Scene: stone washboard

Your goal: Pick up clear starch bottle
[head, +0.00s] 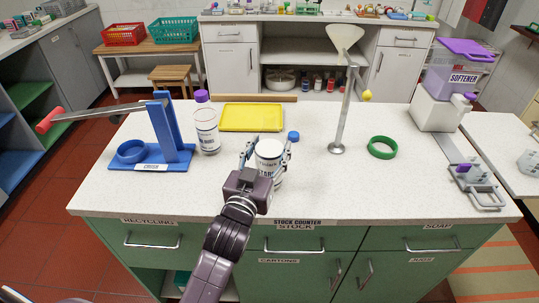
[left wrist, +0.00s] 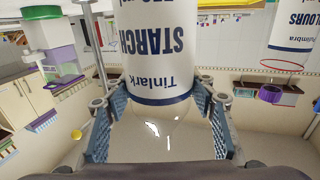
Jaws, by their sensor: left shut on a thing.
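The clear starch bottle (head: 270,154) has a white label with dark blue lettering and is at the middle of the white counter. In the left wrist view the bottle (left wrist: 155,50) appears upside down, with its label reading STARCH and Tinlark and a clear, rounded end towards me. My left gripper (head: 268,150) is shut on it, with a blue-padded finger on each side. The gripper (left wrist: 152,112) also shows in the left wrist view. I cannot tell whether the bottle's base touches the counter. My right gripper is not in view.
A purple-capped bottle (head: 206,130) and yellow tray (head: 250,117) are left of and behind the starch bottle. A blue stand (head: 165,135) is farther left. A small blue cap (head: 293,136), a metal funnel stand (head: 342,110) and a green ring (head: 382,147) are to the right.

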